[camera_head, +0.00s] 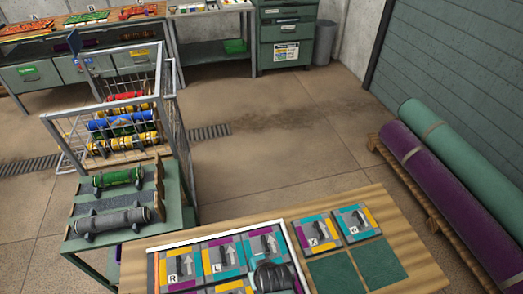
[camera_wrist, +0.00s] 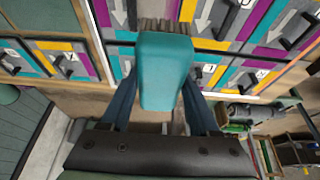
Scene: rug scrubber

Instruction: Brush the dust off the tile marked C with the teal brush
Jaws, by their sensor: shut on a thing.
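My gripper (camera_wrist: 162,103) is shut on the teal brush (camera_wrist: 165,70), with dark blue fingers on both sides of it. The brush's grey bristles (camera_wrist: 165,26) point to the top of the wrist view, over the tiles. I cannot tell whether they touch a tile. In the head view, a dark rounded part of my arm covers part of the pale-rimmed tray (camera_head: 212,236) of patterned tiles. Tiles marked R (camera_head: 174,268) and L (camera_head: 221,256) show in the tray, with arrows and dark handles. I cannot make out a letter C or dust.
A wire cage (camera_head: 105,108) and stand with rolls (camera_head: 110,222) are at left. Large rolled rugs (camera_head: 440,180) lie at right.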

